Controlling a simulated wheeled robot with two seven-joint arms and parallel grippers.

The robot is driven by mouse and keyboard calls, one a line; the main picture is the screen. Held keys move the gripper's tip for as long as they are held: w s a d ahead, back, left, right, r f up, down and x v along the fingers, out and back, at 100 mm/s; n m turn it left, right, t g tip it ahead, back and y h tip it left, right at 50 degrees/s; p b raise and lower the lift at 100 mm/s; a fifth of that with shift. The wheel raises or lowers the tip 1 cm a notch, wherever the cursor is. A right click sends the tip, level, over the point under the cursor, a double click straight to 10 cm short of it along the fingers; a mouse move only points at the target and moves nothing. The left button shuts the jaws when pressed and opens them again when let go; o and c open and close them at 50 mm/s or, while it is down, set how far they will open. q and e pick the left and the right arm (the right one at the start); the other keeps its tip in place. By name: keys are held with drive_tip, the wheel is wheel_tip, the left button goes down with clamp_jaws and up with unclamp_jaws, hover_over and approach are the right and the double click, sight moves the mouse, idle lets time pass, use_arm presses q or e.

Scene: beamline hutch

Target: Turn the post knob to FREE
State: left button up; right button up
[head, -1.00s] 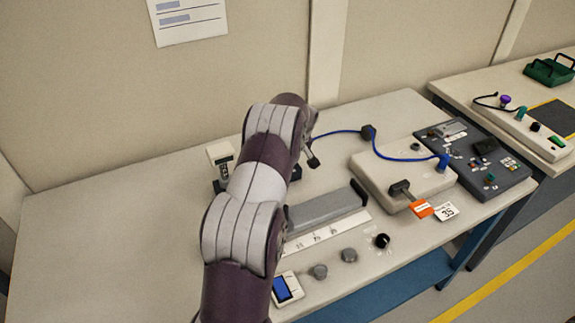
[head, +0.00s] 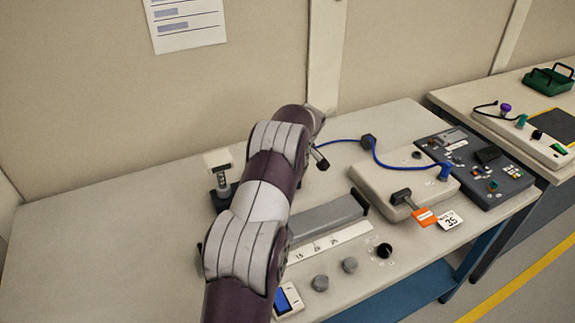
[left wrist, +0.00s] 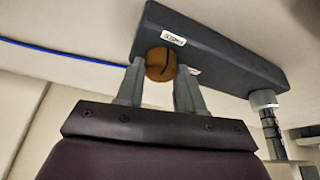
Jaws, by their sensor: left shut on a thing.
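An orange-brown round knob (left wrist: 160,64) with a dark line on its face sits on a long dark base (left wrist: 215,55) in the left wrist view. Small white labels lie beside it, too small to read. My left gripper (left wrist: 158,88) has one finger on each side of the knob and is shut on it. A metal post (left wrist: 270,125) with a pale collar stands at the base's right end. In the head view the post (head: 222,180) shows left of my left arm, which hides the knob and gripper. My right gripper is not in view.
A beige box (head: 400,185) with a blue cable stands behind. The table's left side is clear.

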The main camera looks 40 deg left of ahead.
use_arm(q)
drive_tip(key=o, duration=1)
drive_tip(key=shift+o, duration=0.2)
drive_tip(key=v, duration=0.4)
drive_tip(key=shift+d+r, duration=0.1)
drive_tip(key=shift+r, duration=0.15)
drive_tip(key=p+v, duration=0.4)
drive_tip(key=v, duration=0.4)
